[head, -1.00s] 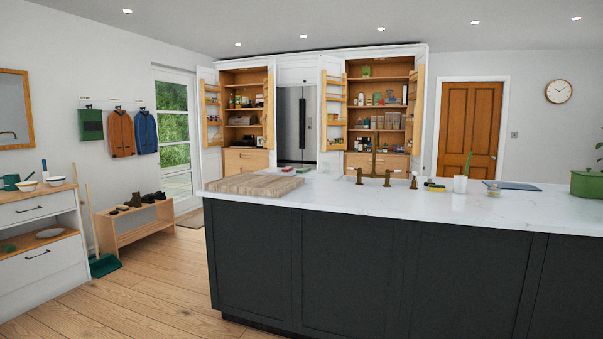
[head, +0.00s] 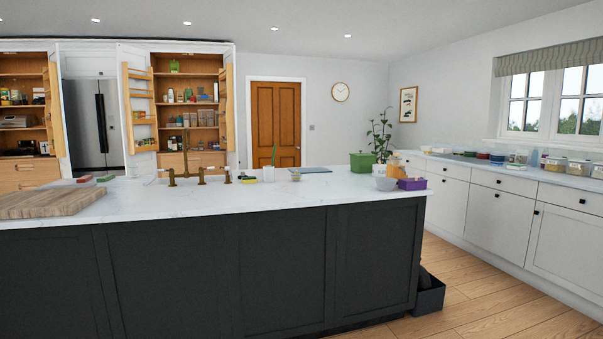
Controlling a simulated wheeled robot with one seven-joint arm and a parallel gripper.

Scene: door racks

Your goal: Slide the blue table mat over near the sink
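The blue table mat (head: 317,169) lies flat on the far side of the white island top, right of the sink area. The sink is marked by the brass tap (head: 186,172) standing on the island; its basin is mostly hidden at this low angle. A white cup with a green brush (head: 268,173) and a small jar (head: 295,176) stand between the tap and the mat. My gripper is not in view.
The dark island (head: 217,265) stands between me and the mat. A wooden board (head: 50,203) lies at its left; a green box (head: 362,162) and purple basket (head: 411,184) stand at its right. Open wooden floor (head: 480,290) runs between the island and the right counter.

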